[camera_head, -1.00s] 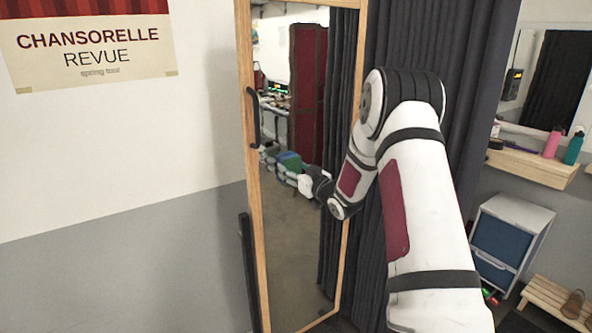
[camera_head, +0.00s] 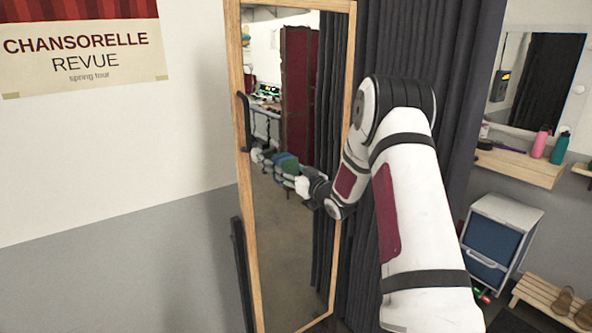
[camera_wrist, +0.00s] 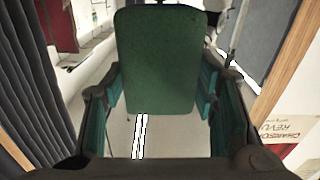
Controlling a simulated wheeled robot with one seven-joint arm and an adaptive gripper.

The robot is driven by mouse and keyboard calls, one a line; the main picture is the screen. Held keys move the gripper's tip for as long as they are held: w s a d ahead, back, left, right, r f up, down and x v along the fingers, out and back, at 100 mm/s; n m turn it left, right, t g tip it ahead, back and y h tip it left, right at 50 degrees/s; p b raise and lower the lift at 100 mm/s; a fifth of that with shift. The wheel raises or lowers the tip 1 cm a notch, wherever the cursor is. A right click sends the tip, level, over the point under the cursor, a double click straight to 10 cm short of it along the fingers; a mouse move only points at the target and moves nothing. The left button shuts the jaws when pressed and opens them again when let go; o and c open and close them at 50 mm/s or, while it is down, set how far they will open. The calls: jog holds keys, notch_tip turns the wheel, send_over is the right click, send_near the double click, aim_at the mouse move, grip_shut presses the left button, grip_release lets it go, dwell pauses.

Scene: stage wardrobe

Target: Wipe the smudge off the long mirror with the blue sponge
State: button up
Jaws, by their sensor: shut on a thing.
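The long mirror (camera_head: 285,225) stands upright in a wooden frame (camera_head: 251,250) with a dark handle at its left. I make out no smudge on its glass. In the wrist view my gripper (camera_wrist: 160,88) is shut on a flat, rounded block like a sponge (camera_wrist: 157,50), which looks green rather than blue. Its fingers press the block's two sides. In the head view my arm reaches across the mirror's right edge, with the gripper end in front of the glass. Small green and blue patches there mix with reflections, so I cannot tell whether the sponge touches the glass.
A dark curtain (camera_head: 455,60) hangs behind my arm. At right are a wall shelf (camera_head: 520,166) with bottles, a drawer unit (camera_head: 497,240) and a low slatted rack (camera_head: 545,305) with shoes. A poster (camera_head: 85,55) hangs on the left wall, which is otherwise bare.

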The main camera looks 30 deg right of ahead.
jog(key=shift+a, duration=1.1)
jog(key=shift+s, duration=0.1)
jog(key=s+p, duration=0.4)
jog(key=s, duration=0.2)
jog(key=shift+d, duration=0.15)
jog(key=s+p, duration=0.2)
jog(key=s, duration=0.1)
dwell(0.3)
